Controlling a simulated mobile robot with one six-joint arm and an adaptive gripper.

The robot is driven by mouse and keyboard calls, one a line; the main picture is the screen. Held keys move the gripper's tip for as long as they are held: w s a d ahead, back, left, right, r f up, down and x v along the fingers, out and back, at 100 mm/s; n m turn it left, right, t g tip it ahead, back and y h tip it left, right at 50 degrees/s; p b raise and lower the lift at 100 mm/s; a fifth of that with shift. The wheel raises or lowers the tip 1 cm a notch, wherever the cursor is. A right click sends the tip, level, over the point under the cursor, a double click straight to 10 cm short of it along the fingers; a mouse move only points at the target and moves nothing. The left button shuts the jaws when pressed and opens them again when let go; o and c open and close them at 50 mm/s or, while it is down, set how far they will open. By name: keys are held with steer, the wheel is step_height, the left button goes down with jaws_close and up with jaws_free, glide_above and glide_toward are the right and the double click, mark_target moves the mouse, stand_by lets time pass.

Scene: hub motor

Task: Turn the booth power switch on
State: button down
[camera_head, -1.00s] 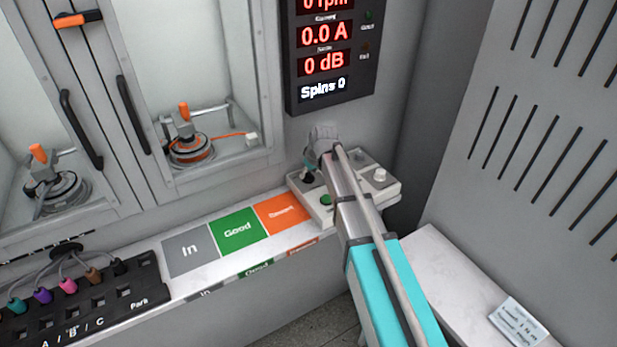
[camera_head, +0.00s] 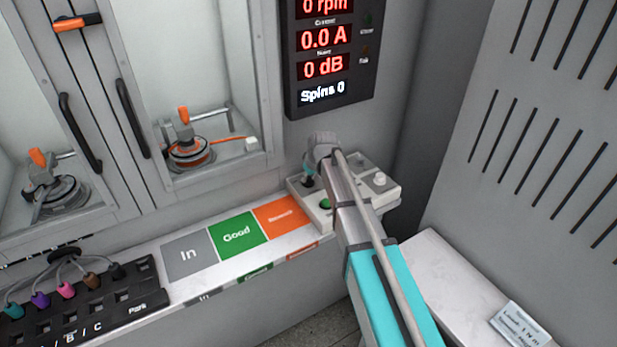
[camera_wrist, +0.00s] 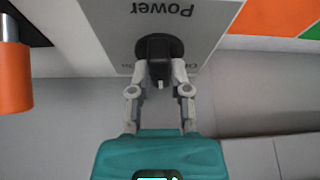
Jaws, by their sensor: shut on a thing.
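The power switch is a black rotary knob (camera_wrist: 158,47) on a grey panel marked "Power" (camera_wrist: 160,8), which looks upside down in the wrist view. Small lettering beside the knob is partly covered. My gripper (camera_wrist: 160,76) has its two fingers closed on the knob, one on each side. In the head view my gripper (camera_head: 308,176) reaches down to the left part of the control box (camera_head: 379,194), and my wrist and arm hide much of the box. The knob's pointing direction is hard to read.
The display (camera_head: 325,65) above reads 0 rpm, 0.0 A, 0 dB and Spins 0. The In, Good and orange pads (camera_head: 237,235) lie left. A white ledge (camera_head: 450,275) is at right.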

steer(key=shift+m, duration=0.4)
steer(key=m+h, duration=0.1)
steer(key=m, duration=0.3)
steer(key=shift+t+h, duration=0.4)
steer(key=shift+m+h, duration=1)
steer(key=shift+m, duration=1.6)
steer(key=c, duration=0.6)
jaws_free()
steer(key=shift+n+y, duration=0.3)
steer(key=shift+n, duration=0.2)
